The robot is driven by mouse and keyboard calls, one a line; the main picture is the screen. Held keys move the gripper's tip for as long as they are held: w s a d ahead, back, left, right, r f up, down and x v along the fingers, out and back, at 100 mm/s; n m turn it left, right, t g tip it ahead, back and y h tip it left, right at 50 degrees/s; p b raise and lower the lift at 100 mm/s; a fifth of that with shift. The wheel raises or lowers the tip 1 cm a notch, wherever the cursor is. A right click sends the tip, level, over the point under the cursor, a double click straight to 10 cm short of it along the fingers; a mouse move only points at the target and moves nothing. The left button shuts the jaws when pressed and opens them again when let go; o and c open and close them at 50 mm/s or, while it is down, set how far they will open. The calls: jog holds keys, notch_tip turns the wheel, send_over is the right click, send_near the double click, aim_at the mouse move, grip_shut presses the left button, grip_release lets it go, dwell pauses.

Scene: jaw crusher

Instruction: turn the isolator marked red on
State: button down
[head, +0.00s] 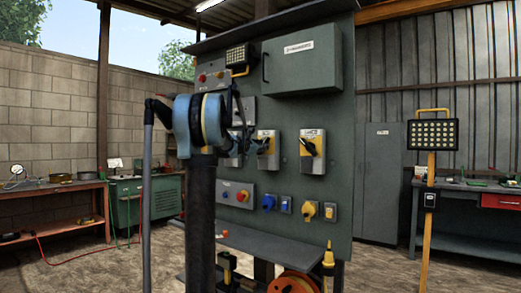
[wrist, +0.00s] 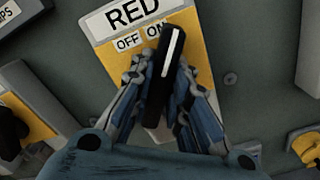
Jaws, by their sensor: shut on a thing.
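The isolator marked RED (wrist: 192,45) is a yellow plate in a grey case, with OFF and ON labels below its name. In the wrist view its black handle (wrist: 172,62) with a white line leans up and right beside the ON label, partly covering it. My gripper (wrist: 163,85) is shut on this handle, with one finger on each side. In the head view my gripper (head: 250,146) reaches from the left to the middle isolator (head: 272,156) on the green panel. The lower part of the isolator is hidden by my fingers.
Another isolator (head: 313,160) with a black handle is close to the right. A further one shows at the left in the wrist view (wrist: 32,110). Blue and yellow sockets (head: 309,211) sit below, above a grey shelf (head: 270,243). A grey cabinet (head: 302,62) is above.

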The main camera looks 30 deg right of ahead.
jog(key=shift+m, duration=0.9)
jog(key=c, duration=1.5)
grip_release()
jog(key=shift+f, duration=0.1)
jog(key=v, duration=1.1)
jog(key=shift+s+a+f, duration=0.1)
jog(key=shift+a, duration=0.3)
